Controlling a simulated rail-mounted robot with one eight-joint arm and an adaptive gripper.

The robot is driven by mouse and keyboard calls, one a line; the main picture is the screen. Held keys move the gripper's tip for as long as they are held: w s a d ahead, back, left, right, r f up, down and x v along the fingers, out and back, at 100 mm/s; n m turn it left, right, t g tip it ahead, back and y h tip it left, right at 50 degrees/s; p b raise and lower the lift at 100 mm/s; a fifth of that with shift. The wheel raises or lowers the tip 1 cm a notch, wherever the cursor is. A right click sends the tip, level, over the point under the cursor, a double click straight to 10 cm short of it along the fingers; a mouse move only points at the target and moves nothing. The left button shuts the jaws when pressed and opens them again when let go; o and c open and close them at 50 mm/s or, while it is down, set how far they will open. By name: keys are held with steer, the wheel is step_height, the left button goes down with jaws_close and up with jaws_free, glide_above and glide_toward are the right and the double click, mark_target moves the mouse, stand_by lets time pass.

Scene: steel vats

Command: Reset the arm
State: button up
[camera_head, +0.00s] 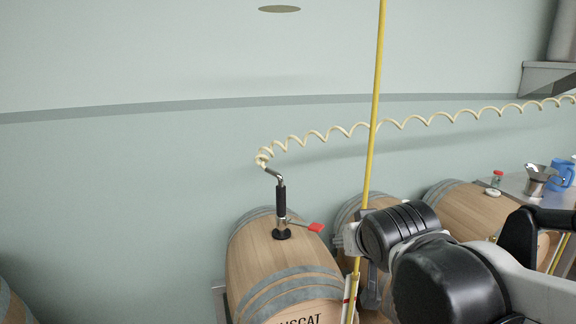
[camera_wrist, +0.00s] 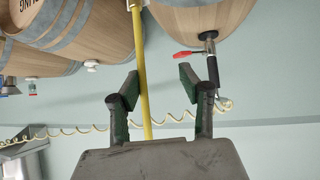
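My gripper (camera_wrist: 162,86) shows in the wrist view with its two dark, green-padded fingers spread wide apart. Nothing is held between them. My arm (camera_head: 440,265) fills the lower right of the head view, and its dark joints hide where the fingertips are there. A yellow pole (camera_head: 374,110) runs from top to bottom close beside my arm. In the wrist view the yellow pole (camera_wrist: 144,70) passes behind the gripper, left of the middle of the finger gap; its distance is unclear.
A wooden barrel (camera_head: 272,265) carries a black-handled wand (camera_head: 281,203) with a red lever (camera_head: 316,227). A coiled cream hose (camera_head: 430,120) runs from it rightward. More barrels (camera_head: 465,205) and a blue jug (camera_head: 562,172) stand at right. The upper left is clear wall.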

steer(key=s+d+f+g, duration=0.1)
steer(key=s+d+f, duration=0.2)
steer(key=s, duration=0.5)
steer(key=s+d+f+g, duration=0.2)
steer(key=s+d+f, duration=0.2)
steer(key=s, duration=0.4)
steer(key=shift+s+m+g, duration=0.25)
steer(key=shift+m+g, duration=0.05)
steer(key=shift+m, duration=0.1)
